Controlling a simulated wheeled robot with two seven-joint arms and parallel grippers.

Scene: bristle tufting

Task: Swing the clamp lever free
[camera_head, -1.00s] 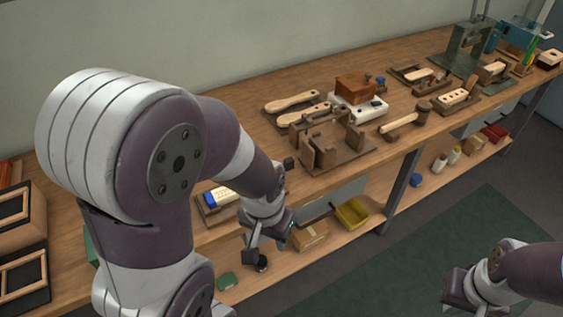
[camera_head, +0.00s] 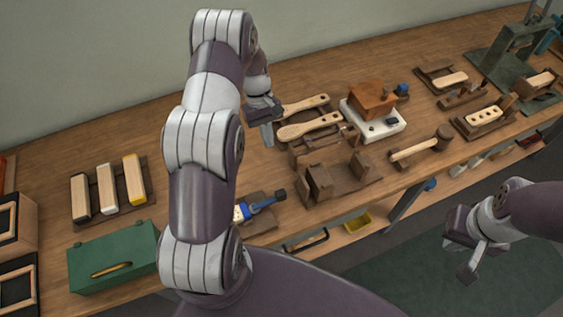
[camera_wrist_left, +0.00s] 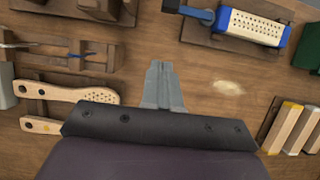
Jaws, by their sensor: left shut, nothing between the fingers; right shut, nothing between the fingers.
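The clamp lever (camera_head: 264,203) is a blue bar with a black knob, running up and right from a perforated blue-and-cream block on a dark base; my left arm partly hides that block in the head view. In the left wrist view the block (camera_wrist_left: 250,26) lies at the top right, with the blue lever (camera_wrist_left: 197,13) at its left end. My left gripper (camera_head: 267,134) is shut and empty, above the bench beyond the lever and apart from it. Its closed fingers (camera_wrist_left: 163,85) point over bare wood. My right gripper (camera_head: 468,268) is shut and empty, off the bench's front.
Paddle-shaped wooden handles (camera_head: 310,128) lie close to my left gripper. A dark wooden fixture (camera_head: 340,183) stands right of the lever. A green box (camera_head: 112,262) and a rack of blocks (camera_head: 108,192) stand at the left. A mallet (camera_head: 420,148) lies farther right.

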